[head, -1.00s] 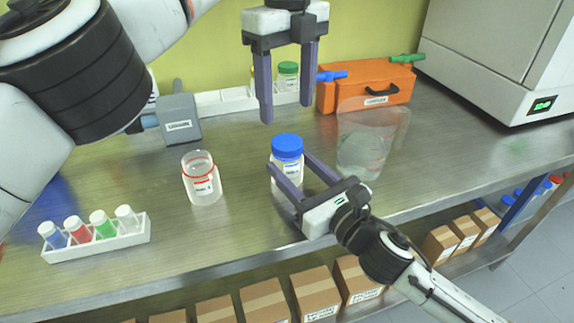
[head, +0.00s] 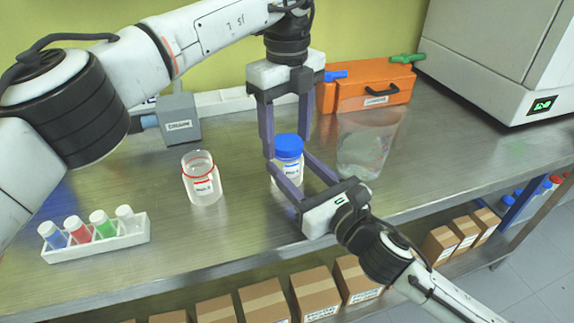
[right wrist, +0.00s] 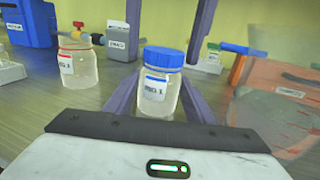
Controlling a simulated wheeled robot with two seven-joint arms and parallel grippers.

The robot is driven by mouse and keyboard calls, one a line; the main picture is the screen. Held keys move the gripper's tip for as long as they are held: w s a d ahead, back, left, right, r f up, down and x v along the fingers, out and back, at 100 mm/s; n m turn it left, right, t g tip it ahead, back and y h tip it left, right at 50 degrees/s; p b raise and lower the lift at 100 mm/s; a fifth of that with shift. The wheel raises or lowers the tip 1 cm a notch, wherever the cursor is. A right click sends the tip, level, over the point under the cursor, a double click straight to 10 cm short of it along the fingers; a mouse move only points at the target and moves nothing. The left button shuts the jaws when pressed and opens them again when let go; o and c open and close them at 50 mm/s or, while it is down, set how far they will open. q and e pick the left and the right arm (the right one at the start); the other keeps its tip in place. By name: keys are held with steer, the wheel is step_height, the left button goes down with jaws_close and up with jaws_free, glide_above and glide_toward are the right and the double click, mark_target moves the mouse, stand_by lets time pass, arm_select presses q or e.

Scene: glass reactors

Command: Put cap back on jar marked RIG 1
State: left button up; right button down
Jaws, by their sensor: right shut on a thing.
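A clear jar (head: 288,172) with a blue cap (head: 288,146) stands upright on the bench; it also shows in the right wrist view (right wrist: 158,98). Its label is too blurred to read surely. My right gripper (head: 290,168) is shut on this jar, one finger on each side of its body. My left gripper (head: 287,144) hangs above and behind it, fingers pointing down and apart, with the blue cap near their tips; I cannot tell whether they touch it. A second clear jar (head: 203,188) with a red ring at its neck stands open to the left, its label also unclear.
A white rack (head: 100,245) of several tubes sits at front left. A grey box (head: 178,122) and an orange case (head: 366,97) stand at the back. A clear container (head: 364,150) is close right of the held jar. A large white machine (head: 500,55) stands back right.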

arm_select(q)
steer(key=c, duration=0.9)
steer(key=m, duration=1.1)
steer(key=shift+m, duration=0.4)
steer(key=m, duration=1.2)
steer(key=shift+m, duration=0.3)
steer(key=o, duration=1.1)
steer(key=shift+o, duration=0.2)
steer(key=shift+r, duration=2.2)
